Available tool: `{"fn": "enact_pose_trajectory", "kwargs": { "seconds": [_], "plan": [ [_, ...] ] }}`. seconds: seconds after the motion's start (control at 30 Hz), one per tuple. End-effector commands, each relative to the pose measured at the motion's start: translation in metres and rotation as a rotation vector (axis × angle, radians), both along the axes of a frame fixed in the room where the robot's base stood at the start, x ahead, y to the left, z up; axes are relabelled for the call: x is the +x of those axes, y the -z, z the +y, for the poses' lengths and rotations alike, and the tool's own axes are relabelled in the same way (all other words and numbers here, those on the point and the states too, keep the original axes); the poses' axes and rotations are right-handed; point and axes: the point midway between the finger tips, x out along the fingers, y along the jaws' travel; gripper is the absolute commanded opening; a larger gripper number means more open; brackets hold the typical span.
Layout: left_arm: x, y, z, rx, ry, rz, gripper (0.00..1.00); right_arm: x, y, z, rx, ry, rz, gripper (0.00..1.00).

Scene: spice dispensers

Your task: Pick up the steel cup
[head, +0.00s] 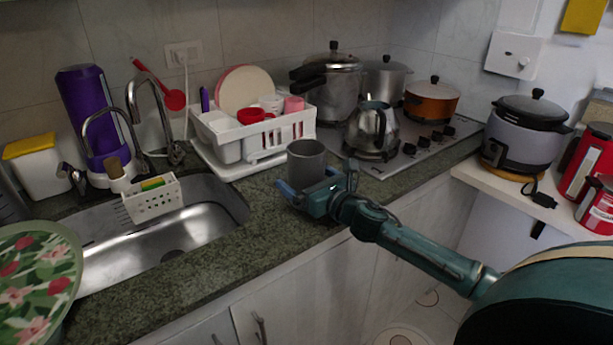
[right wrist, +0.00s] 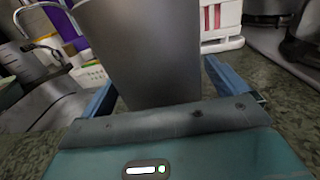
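The steel cup (head: 307,160) is a plain grey cylinder standing upright on the green granite counter, between the sink and the stove. My right gripper (head: 306,196) reaches it from the front right, low near its base. In the right wrist view the cup (right wrist: 150,50) fills the middle, between the two blue fingers of the right gripper (right wrist: 165,88). The fingers are spread on either side of it, with a small gap showing at the left finger. The cup's lower front is partly hidden by the gripper in the head view. My left gripper is not in view.
A white dish rack (head: 270,138) stands just behind the cup. A steel kettle (head: 373,128) sits on the stove (head: 425,150) to the right. The sink (head: 170,230) with a white caddy (head: 152,202) lies to the left.

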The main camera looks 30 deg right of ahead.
Motion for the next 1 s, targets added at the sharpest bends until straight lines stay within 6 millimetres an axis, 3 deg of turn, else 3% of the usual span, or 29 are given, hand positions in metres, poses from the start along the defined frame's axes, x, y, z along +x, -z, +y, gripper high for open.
{"fn": "enact_pose_trajectory", "kwargs": {
  "seconds": [0.67,1.0],
  "plan": [
    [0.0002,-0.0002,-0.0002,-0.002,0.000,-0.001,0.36,-0.0004,-0.0002,-0.0003,-0.001,0.000,0.000,0.42],
    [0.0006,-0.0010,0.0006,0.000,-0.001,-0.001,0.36,0.0000,-0.0036,-0.0005,-0.002,0.000,-0.003,0.42]
  ]
}}
